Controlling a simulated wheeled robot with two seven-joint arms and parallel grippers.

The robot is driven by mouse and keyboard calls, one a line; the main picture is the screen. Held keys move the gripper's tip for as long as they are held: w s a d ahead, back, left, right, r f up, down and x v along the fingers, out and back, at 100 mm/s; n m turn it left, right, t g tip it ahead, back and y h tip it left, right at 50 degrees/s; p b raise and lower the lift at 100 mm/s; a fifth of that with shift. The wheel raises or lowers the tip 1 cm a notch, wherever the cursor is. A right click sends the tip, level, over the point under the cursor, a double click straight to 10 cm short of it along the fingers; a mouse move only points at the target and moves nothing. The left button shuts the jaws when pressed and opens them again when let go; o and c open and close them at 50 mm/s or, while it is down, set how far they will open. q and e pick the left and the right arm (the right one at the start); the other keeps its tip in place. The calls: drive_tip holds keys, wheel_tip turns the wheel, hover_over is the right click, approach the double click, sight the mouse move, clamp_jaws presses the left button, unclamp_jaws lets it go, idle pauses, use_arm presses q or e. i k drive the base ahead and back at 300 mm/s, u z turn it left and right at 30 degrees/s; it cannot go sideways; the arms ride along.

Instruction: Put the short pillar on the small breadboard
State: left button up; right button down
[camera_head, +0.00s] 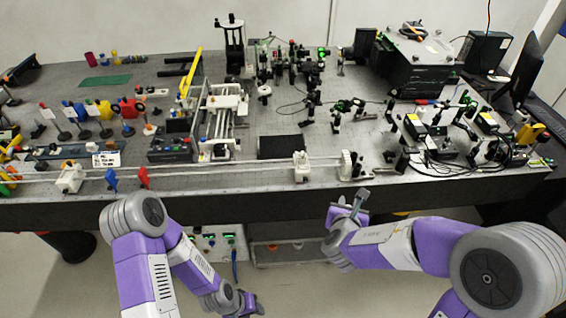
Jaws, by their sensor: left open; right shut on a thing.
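My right gripper (356,205) is in front of the bench's front edge, right of the middle. It is shut on a small grey post, which looks like the short pillar (363,195) and sticks up from the fingers. The fingers hide its lower part. A flat dark rectangular plate (285,147) lies on the bench up and left of this gripper; it looks like the small breadboard, and its top looks bare. My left gripper (250,303) is open and empty, low in the view, below the bench top and well apart from the plate.
A long white rail (225,170) with a white carriage (301,166) runs along the front of the bench, between my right gripper and the dark plate. A white-framed instrument (222,112) stands left of the plate. Optic mounts (335,117) and cables crowd the right side.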

sight(282, 146)
drive_tip(key=z, duration=0.25)
drive_tip(key=i, duration=0.95)
drive_tip(key=u, duration=0.4)
